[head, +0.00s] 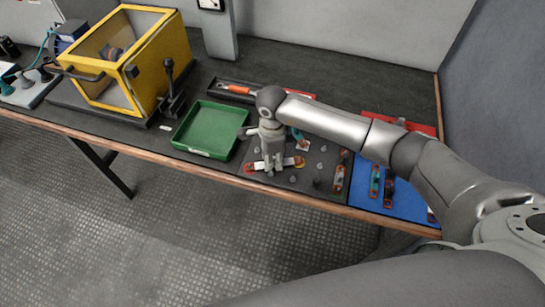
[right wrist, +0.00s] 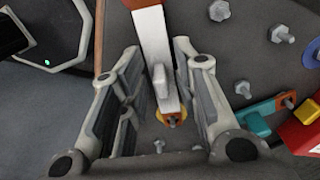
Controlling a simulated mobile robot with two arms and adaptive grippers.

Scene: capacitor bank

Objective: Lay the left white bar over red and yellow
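A white bar (head: 273,164) lies along the front of the dark stud board (head: 290,180). Its left end is at a red part (head: 249,168) and its right end at a yellow part (head: 300,163). In the right wrist view the white bar (right wrist: 153,42) runs down between my fingers, with red (right wrist: 140,4) at the top and a yellow ring (right wrist: 172,120) around a stud at the bottom. A pale grip stands up from its middle. My right gripper (head: 272,165) points down over the bar. Its fingers (right wrist: 160,85) are open on both sides, with gaps. My left gripper is not in view.
Several bare studs rise from the board. A green tray (head: 185,137) stands to the left, and a blue mat (head: 400,204) with coloured bars (head: 388,188) lies to the right. A yellow-framed box (head: 165,55) stands at the back left. The wooden bench edge runs along the front.

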